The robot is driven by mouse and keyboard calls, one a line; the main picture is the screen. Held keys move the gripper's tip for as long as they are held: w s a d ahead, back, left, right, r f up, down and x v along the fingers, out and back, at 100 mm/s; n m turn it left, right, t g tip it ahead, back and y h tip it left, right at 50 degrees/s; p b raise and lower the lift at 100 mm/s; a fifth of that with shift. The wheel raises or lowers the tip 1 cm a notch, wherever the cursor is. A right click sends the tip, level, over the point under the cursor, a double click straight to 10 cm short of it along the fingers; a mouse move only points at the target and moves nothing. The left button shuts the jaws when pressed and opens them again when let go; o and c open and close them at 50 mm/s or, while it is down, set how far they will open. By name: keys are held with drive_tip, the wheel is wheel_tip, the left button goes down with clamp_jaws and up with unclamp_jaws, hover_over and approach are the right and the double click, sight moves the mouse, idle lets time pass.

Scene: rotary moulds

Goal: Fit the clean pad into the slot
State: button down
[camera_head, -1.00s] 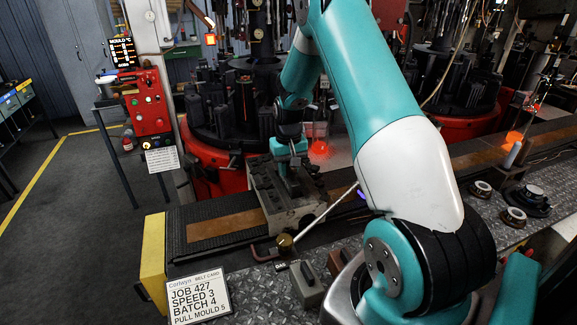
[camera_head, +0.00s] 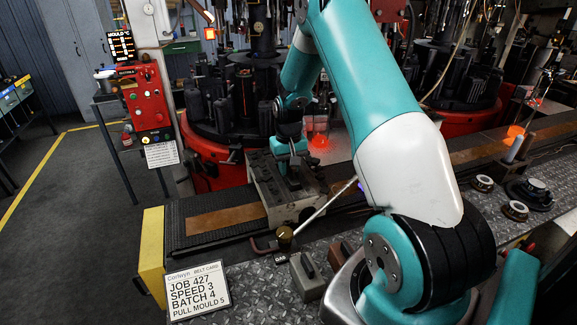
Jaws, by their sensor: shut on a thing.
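My gripper (camera_head: 292,172) points down at the grey metal block (camera_head: 290,208) on the belt, its fingertips at the block's dark top. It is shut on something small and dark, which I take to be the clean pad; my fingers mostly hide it. The slot cannot be made out; the block's top shows dark recesses around the fingers. I cannot tell whether the held thing is inside the block or just above it.
A brass-ended rod (camera_head: 285,236) slants in front of the block. Handled blocks (camera_head: 307,275) and a job card (camera_head: 197,293) sit on the tread-plate bench. Round parts (camera_head: 515,210) lie at right. A red control box (camera_head: 146,97) stands left. The rotary machine (camera_head: 215,150) is behind.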

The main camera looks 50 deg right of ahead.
drive_tip(key=shift+f+b, duration=0.3)
drive_tip(key=shift+f, duration=0.2)
idle(0.3)
drive_tip(key=c, duration=0.8)
unclamp_jaws()
wheel_tip(320, 180, up, 17)
drive_tip(key=b, duration=0.3)
drive_tip(key=shift+r+b, duration=0.2)
drive_tip(key=shift+b, duration=0.15)
